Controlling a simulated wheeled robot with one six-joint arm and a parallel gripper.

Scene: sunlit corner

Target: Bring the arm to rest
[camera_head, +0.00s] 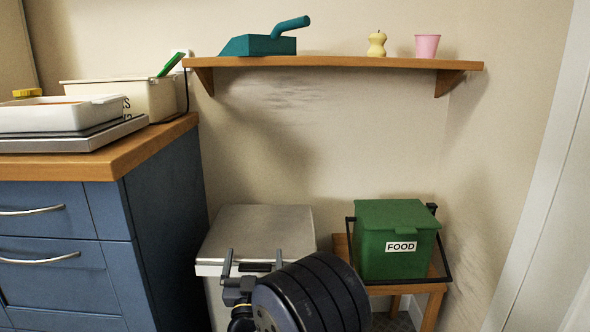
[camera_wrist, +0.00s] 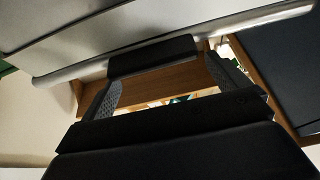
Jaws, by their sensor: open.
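My gripper (camera_head: 254,256) is in front of the silver-lidded bin (camera_head: 262,232), near the front edge of its lid. Its two fingers are apart, one at each side of a small dark handle (camera_head: 255,267) in the picture. The wrist view shows my gripper (camera_wrist: 165,78) open, with the dark handle (camera_wrist: 152,57) on the pale lid edge just beyond the fingertips. I cannot tell whether the fingers touch the handle. Nothing is seen held. The lid looks shut. My dark arm hides part of the bin's front.
A blue cabinet (camera_head: 165,230) with a wooden top stands close at left. A green FOOD box (camera_head: 395,225) sits on a wooden stool (camera_head: 437,290) at right. A wall shelf (camera_head: 330,63) overhangs, bearing a teal tool (camera_head: 260,45), a yellow pear-like object (camera_head: 377,45) and a pink cup (camera_head: 427,46).

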